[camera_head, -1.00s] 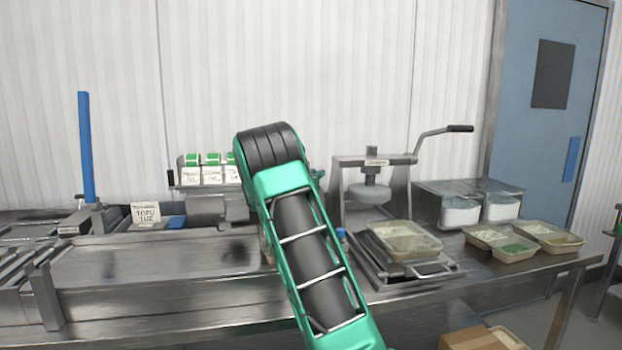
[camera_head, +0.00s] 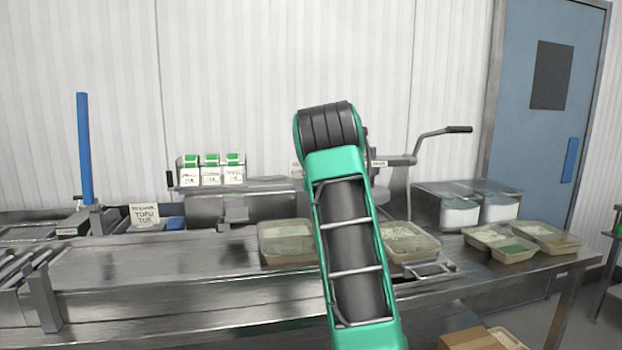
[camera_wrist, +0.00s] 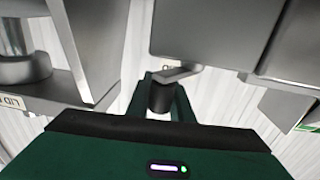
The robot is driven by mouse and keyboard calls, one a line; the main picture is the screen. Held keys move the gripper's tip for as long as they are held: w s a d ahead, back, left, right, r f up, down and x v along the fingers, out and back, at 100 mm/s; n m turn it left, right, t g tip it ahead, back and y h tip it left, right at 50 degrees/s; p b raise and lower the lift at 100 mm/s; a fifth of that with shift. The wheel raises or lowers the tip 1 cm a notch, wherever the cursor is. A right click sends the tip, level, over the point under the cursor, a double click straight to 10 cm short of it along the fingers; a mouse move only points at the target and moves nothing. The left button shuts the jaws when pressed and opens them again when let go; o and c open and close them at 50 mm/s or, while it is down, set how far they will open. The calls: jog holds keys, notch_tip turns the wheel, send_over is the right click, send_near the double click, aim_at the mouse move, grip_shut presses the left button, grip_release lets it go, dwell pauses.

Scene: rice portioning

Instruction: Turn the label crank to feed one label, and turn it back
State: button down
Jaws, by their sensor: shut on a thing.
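In the wrist view, my gripper (camera_wrist: 165,95) is shut on the dark round knob of the label crank (camera_wrist: 160,97). The crank's short metal arm (camera_wrist: 178,74) runs up from the knob, beside the grey label machine (camera_wrist: 205,30). A small tag behind the crank is mostly covered. In the head view, the grey label machine (camera_head: 205,208) stands at the back of the bench, left of my arm. My arm hides my gripper and the crank in that view. I cannot tell how far the crank is turned.
A lid press (camera_wrist: 22,65) stands close on the left in the wrist view. A filled tray (camera_head: 287,250) sits on the bench (camera_head: 150,262) left of my arm; another (camera_head: 410,238) lies to its right. Small green-topped cartons (camera_head: 211,170) stand on the back shelf.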

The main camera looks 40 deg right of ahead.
jog(key=shift+w+d+f+n+t+y, duration=0.2)
jog(key=shift+n+t+y, duration=0.3)
jog(key=shift+n+y, duration=0.35)
jog(key=shift+w+d+r+n+t+y, duration=0.1)
jog(key=shift+w+n+t+y, duration=0.15)
jog(key=shift+n+t+y, duration=0.55)
jog(key=shift+w+y, duration=0.15)
jog(key=shift+y, duration=0.7)
jog(key=shift+w+a+f+n+y, duration=0.1)
jog(key=shift+a+f+n+y, duration=0.05)
jog(key=shift+n+y, duration=0.2)
jog(key=c, duration=1.6)
grip_release()
jog(key=shift+o, duration=0.2)
jog(key=shift+s, duration=0.25)
jog(key=v, duration=1)
jog(key=shift+s+a, duration=0.1)
